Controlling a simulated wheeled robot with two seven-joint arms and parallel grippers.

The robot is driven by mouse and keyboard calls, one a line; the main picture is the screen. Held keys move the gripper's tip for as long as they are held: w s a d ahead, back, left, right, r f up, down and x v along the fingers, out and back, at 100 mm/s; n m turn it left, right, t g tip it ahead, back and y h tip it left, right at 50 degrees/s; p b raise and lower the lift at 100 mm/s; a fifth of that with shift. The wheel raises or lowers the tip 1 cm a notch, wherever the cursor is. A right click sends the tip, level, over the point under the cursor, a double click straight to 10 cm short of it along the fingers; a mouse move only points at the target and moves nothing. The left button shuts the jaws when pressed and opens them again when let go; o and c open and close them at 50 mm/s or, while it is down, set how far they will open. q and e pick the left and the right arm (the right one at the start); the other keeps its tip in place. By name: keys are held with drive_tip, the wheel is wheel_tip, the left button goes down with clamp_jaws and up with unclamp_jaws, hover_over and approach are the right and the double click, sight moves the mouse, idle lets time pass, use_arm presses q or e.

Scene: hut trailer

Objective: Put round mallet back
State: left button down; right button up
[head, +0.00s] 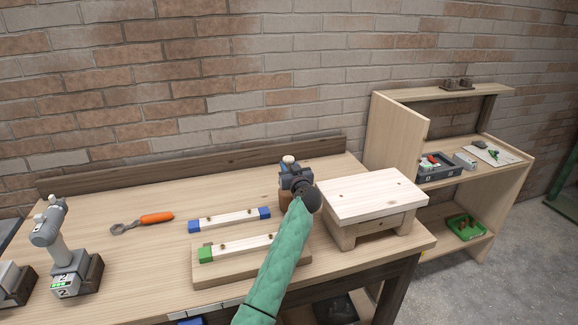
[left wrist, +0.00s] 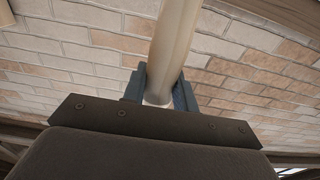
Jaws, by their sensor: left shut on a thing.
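My left gripper (head: 293,172) is over the back of the workbench, just left of the small wooden stool, and is shut on the round mallet. The pale end of the mallet (head: 289,159) shows above the fingers. In the left wrist view the pale, smooth, rounded wooden handle (left wrist: 173,50) runs up from between the two dark fingers (left wrist: 160,92). A brown piece shows below the gripper in the head view, partly hidden by it; I cannot tell whether it is the mallet's head. My right gripper is not in view.
The small stool (head: 372,194) stands close right of my gripper. Wooden bars with blue (head: 230,220) and green (head: 238,248) ends, an orange-handled tool (head: 143,220) and a cordless drill (head: 60,250) are to the left. A shelf unit (head: 400,130) stands at right. The back bench is fairly clear.

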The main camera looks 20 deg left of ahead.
use_arm(q)
drive_tip(key=c, duration=1.1)
unclamp_jaws()
drive_tip(key=shift+f, duration=0.1)
drive_tip(key=b+v, duration=0.3)
drive_tip(key=v, duration=0.9)
drive_tip(key=shift+b, duration=0.3)
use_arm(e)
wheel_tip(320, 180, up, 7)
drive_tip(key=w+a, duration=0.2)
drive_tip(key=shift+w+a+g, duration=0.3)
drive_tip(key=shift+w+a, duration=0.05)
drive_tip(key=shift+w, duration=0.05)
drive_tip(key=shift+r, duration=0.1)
